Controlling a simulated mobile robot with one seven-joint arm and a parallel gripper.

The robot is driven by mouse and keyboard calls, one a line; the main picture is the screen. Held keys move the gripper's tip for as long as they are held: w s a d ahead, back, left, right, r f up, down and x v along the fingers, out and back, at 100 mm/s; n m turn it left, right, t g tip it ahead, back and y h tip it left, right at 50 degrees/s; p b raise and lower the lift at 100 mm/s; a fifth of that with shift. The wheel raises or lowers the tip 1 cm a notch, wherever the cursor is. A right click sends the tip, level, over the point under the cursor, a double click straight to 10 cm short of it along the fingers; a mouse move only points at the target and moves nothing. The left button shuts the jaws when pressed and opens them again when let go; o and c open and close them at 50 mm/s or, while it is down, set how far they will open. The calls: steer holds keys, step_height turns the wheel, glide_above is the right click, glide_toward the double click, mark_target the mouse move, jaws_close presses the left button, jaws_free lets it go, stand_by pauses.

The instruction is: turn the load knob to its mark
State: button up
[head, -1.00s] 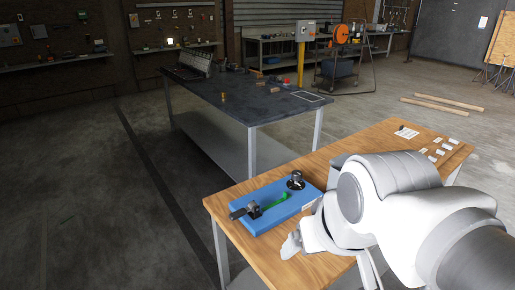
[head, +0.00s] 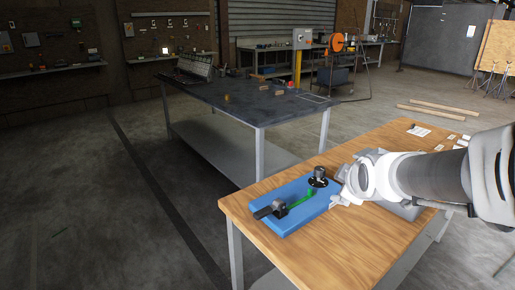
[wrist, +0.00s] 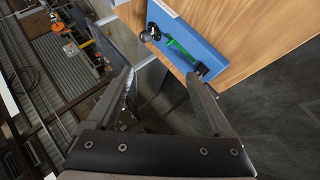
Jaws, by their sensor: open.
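A blue plate (head: 290,216) lies on the wooden table in the head view, and it also shows in the wrist view (wrist: 205,42). A black knob (head: 319,174) stands on a dark round dial at the plate's right end; it shows in the wrist view (wrist: 151,32) too. A green bar (head: 301,199) and a black clamp-like part (head: 269,209) sit farther left on the plate. My gripper (head: 338,201) is beside the plate's right end, close to the knob but apart from it. In the wrist view my gripper (wrist: 160,76) is open, with nothing between its fingers.
The wooden table (head: 345,255) has bare room in front of the plate. White cards (head: 452,140) lie at its far right. A dark workbench (head: 240,108) with small items stands behind. The floor to the left is clear.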

mark_target(321, 173)
steer(key=w+d+f+n+t+b, duration=0.2)
steer(key=w+f+n+b, duration=0.2)
steer(key=n, duration=0.3)
steer(key=w+d+f+n+t+b, duration=0.2)
steer(key=w+f+n+b, duration=0.3)
steer(key=w+f+n, duration=0.1)
steer(key=w+d+f+n+t+b, duration=0.2)
steer(key=w+f+n, duration=0.4)
steer(key=n, duration=0.3)
steer(key=shift+d+f+t+b, duration=0.15)
steer(key=shift+f+t+b, duration=0.55)
steer(key=shift+b, duration=0.5)
steer(key=n, duration=0.2)
steer(key=shift+w+a+f+n+y+b, duration=0.3)
steer(key=shift+f+y, duration=0.1)
steer(key=shift+w, duration=0.4)
steer(key=w+b, duration=0.1)
steer(key=w, duration=0.4)
steer(key=w+b, duration=0.1)
steer(key=w, duration=1)
steer(key=shift+w+d+r+b, duration=0.1)
steer(key=shift+w+d+b, duration=0.2)
steer(key=shift+b, duration=0.1)
jaws_close()
